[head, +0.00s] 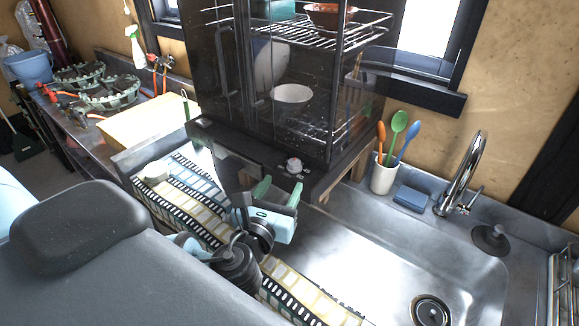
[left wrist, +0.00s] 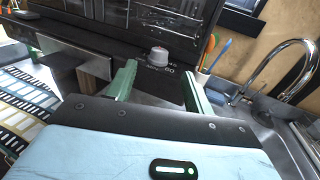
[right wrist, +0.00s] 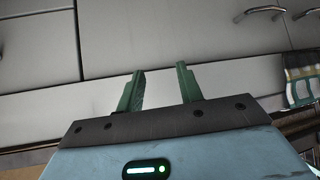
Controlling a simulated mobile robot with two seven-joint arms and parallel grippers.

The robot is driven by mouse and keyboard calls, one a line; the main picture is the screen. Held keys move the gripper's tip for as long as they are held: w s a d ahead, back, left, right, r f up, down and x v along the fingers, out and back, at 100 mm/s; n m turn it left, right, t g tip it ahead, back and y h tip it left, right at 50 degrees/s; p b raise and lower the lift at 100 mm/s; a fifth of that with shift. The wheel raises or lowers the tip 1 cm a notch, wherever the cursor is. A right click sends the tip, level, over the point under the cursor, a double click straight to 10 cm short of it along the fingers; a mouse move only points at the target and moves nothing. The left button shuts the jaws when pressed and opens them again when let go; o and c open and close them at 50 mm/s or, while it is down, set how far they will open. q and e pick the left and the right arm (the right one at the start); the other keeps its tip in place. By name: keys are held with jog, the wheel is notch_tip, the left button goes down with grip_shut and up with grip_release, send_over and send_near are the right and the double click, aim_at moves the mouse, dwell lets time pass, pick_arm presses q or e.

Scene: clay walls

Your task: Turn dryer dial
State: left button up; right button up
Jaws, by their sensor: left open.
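The dryer (head: 205,60) is a dark, glass-fronted cabinet with wire racks on the counter. Its dial (head: 294,165) is a small pale round knob on the dark base panel. The dial also shows in the left wrist view (left wrist: 158,56), beyond and between the fingers, beside printed marks. My left gripper (head: 277,190) is open and empty, just in front of and below the dial, apart from it. Its green fingers also show in the left wrist view (left wrist: 158,82). My right gripper (right wrist: 162,90) is open and empty, facing pale cabinet fronts; it is not seen in the head view.
A steel sink (head: 370,245) with a tap (head: 462,175) lies to the right. A utensil cup (head: 384,175) and blue sponge (head: 411,198) stand behind it. A patterned cloth (head: 195,215) covers the front counter. Bowls (head: 291,97) sit inside the dryer.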

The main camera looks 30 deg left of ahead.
aim_at(291, 167)
pick_arm(q)
jog(key=shift+x, duration=3.9)
pick_arm(e)
jog(key=shift+w+r, duration=0.25)
jog(key=shift+r, duration=0.1)
pick_arm(q)
jog(key=shift+a, duration=0.1)
jog(key=shift+c, duration=0.4)
jog(key=c, duration=0.9)
jog(key=shift+f+h, duration=0.1)
jog(key=shift+h, duration=0.2)
